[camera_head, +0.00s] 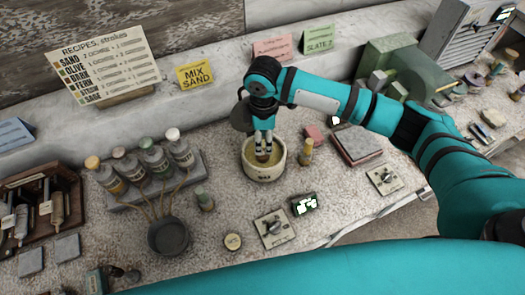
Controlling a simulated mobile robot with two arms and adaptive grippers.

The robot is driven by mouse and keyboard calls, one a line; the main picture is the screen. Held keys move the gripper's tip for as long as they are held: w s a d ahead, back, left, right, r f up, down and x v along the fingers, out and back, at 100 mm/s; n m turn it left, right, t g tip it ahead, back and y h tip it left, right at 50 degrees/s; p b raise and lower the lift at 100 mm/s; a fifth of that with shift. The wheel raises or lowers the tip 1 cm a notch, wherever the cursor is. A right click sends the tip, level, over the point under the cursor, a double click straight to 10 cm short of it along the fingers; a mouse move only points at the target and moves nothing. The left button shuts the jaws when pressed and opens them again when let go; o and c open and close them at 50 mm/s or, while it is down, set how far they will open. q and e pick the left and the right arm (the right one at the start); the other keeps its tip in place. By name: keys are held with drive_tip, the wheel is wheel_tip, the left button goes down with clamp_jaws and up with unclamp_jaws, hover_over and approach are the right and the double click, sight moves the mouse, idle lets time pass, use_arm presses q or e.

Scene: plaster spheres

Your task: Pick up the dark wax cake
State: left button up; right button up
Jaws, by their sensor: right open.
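My right gripper (264,151) points down into a cream round bowl (264,175) with yellowish contents. Its fingers are open around or just above a small brown piece in the bowl; I cannot tell if they touch it. I cannot tell for sure which thing is the dark wax cake; this brown piece is small and partly hidden by the fingers. My left gripper is not in the picture.
A small bottle (305,152) stands close right of the bowl. A dark pot (169,237) with tubes from several bottles is at left. A switch plate (274,228), a small display (304,204) and a round tan disc (233,241) lie in front.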

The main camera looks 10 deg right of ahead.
sight(263, 153)
drive_tip(key=shift+f, duration=0.7)
drive_tip(key=shift+s+f+p, duration=0.1)
drive_tip(key=shift+f+p, duration=0.15)
drive_tip(key=shift+p, duration=0.05)
wheel_tip(263, 153, down, 4)
drive_tip(key=shift+f+p, duration=0.2)
drive_tip(key=shift+p, duration=0.7)
drive_tip(key=shift+f, duration=0.2)
drive_tip(key=c, duration=0.6)
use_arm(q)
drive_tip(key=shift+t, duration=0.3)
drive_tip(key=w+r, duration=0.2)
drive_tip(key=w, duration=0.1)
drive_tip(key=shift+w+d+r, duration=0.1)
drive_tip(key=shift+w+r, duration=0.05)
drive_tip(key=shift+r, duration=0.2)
